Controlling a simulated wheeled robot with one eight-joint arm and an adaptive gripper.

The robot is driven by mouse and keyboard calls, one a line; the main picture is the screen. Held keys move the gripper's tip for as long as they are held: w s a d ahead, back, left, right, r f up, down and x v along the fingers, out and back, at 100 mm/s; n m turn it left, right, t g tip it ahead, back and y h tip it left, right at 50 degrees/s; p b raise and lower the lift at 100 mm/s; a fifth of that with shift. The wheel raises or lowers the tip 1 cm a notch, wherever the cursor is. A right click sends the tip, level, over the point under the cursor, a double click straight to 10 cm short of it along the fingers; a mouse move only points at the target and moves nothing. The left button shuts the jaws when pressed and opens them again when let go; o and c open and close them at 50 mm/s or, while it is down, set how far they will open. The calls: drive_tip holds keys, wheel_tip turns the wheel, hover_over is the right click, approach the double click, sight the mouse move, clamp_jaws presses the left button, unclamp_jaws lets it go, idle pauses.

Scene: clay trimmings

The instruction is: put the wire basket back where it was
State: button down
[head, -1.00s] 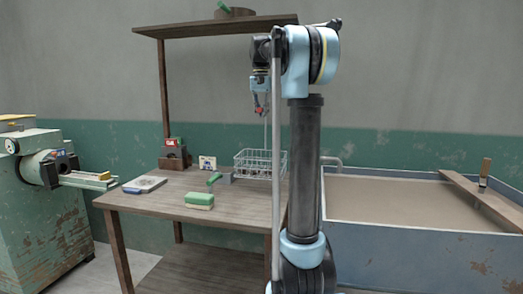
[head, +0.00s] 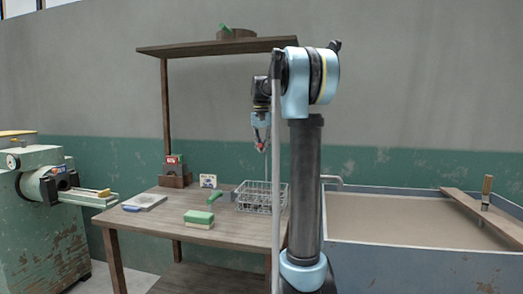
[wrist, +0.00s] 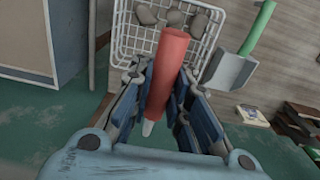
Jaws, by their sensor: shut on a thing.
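The wire basket (head: 247,206) is over the back right of the wooden table (head: 167,222), partly behind my arm. Several grey lumps show inside its white wire mesh in the wrist view (wrist: 128,40). A tall handle with a red grip (wrist: 167,75) rises from it. My gripper (wrist: 160,98) is shut on this red grip, and in the head view my gripper (head: 262,147) is straight above the basket. I cannot tell whether the basket's bottom touches the table.
A grey scoop-like tool with a green handle (head: 214,198) is close at the basket's left. A green-topped block (head: 199,218) and a flat pad (head: 145,202) lie farther left. A blue-grey trough (head: 400,258) stands right. A shelf (head: 217,46) is above.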

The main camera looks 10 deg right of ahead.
drive_tip(key=c, duration=1.5)
unclamp_jaws()
drive_tip(key=shift+c, duration=0.2)
drive_tip(key=shift+r, duration=0.1)
wheel_tip(320, 180, up, 12)
drive_tip(key=shift+w+a, duration=0.15)
drive_tip(key=shift+a, duration=0.05)
